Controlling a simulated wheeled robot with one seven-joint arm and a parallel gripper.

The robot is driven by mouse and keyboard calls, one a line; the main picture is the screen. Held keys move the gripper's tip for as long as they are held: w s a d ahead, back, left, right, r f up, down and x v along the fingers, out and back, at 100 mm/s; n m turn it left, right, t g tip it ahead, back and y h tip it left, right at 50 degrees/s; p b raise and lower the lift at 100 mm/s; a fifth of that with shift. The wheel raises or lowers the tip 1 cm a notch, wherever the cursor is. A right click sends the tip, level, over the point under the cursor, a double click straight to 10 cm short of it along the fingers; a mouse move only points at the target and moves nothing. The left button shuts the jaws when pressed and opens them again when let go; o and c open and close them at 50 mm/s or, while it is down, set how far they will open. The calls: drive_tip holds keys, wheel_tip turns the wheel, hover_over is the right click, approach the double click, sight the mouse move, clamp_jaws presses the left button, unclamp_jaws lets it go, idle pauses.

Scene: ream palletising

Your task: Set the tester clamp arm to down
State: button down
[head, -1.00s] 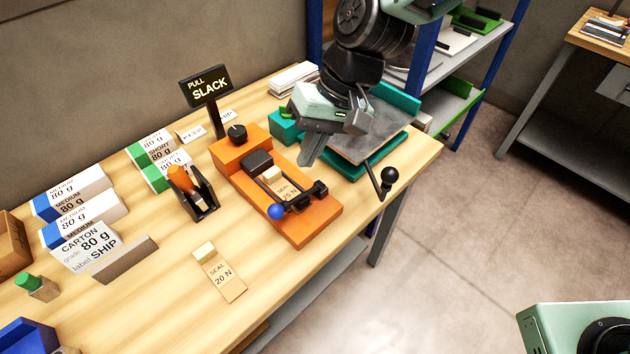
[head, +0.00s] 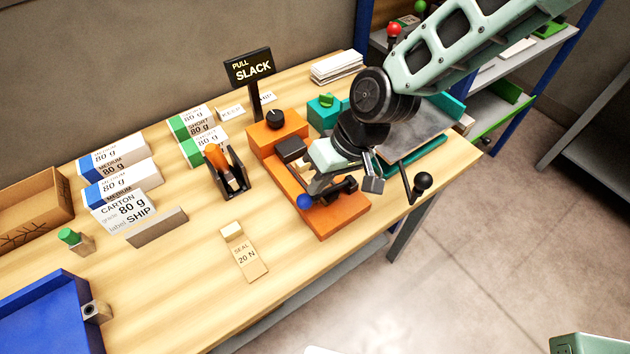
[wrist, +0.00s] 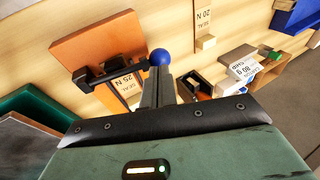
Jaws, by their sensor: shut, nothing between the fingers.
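The orange tester (head: 330,222) stands on the wooden table, with a dark knob (head: 276,119) at its back end. Its black clamp arm (head: 338,189) ends in a blue ball (head: 304,201); the ball also shows in the wrist view (wrist: 160,57). The arm looks low across the orange base, but I cannot tell its exact angle. A seal strip (wrist: 124,84) lies beneath it. My gripper (head: 316,192) is shut and empty over the tester. In the wrist view its fingertips (wrist: 159,72) are right at the blue ball; I cannot tell whether they touch it.
A "SEAL 20 N" strip (head: 246,259) lies in front of the tester. A black-knobbed crank (head: 422,182) projects at the right table edge.

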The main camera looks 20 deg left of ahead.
sight(307, 199)
drive_tip(key=shift+x, duration=0.95)
drive_tip(key=shift+b+x, duration=0.7)
drive_tip(key=shift+x, duration=0.25)
drive_tip(key=shift+s+r, duration=0.1)
drive_tip(key=shift+s, duration=0.1)
drive_tip(key=shift+r, duration=0.1)
drive_tip(key=shift+d+r+p, duration=0.1)
drive_tip(key=shift+r+p, duration=0.2)
drive_tip(key=shift+p, duration=0.1)
drive_tip(key=s+a+v, duration=0.1)
drive_tip(key=s+v, duration=0.1)
drive_tip(key=v, duration=1.1)
drive_tip(key=shift+w+r+b, duration=0.35)
drive_tip(key=shift+r+b, duration=0.05)
drive_tip(key=s+d+r+t+h+b, duration=0.1)
drive_tip(key=s+d+h, duration=0.1)
drive_tip(key=s+d, duration=0.4)
drive_tip(key=s+d+r+m+t+h, duration=0.1)
drive_tip(key=s+d, duration=0.5)
drive_tip(key=d, duration=0.9)
drive_tip(key=shift+d+r+m+h+b, duration=0.2)
drive_tip(key=shift+r+m+h+b, duration=0.15)
drive_tip(key=shift+r+h, duration=0.2)
